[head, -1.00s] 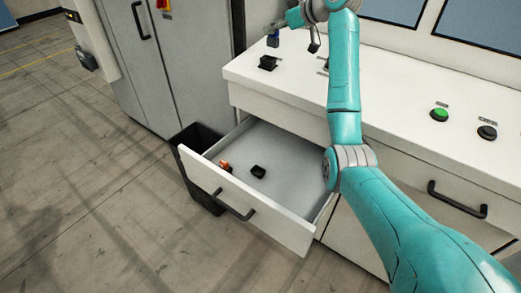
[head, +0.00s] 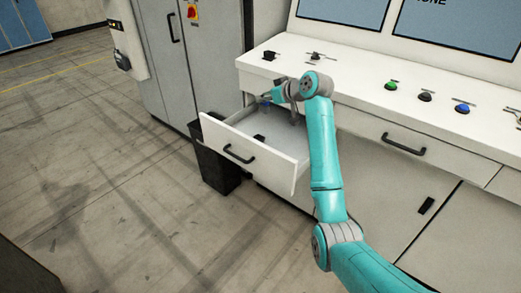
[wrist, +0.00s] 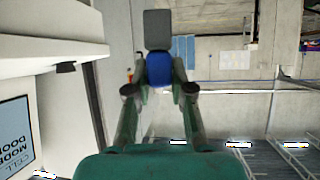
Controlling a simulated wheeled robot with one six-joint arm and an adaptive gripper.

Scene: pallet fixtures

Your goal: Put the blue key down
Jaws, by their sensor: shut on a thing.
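The blue key (wrist: 159,68) is between the fingertips of my gripper (wrist: 159,78) in the wrist view. My gripper is shut on its blue part, and a flat grey part sticks out beyond. In the head view my gripper (head: 270,96) holds the key (head: 265,103) small and partly hidden, over the back-left part of the open drawer (head: 240,151) as seen from here. I cannot tell how high it is above the drawer floor.
A small black object (head: 260,137) lies in the drawer. A black bin (head: 216,165) stands beside the drawer. The white console (head: 350,85) carries a black fixture (head: 270,55), a green button (head: 391,85), a black button (head: 425,96) and a blue button (head: 462,107). A grey cabinet (head: 200,60) stands behind.

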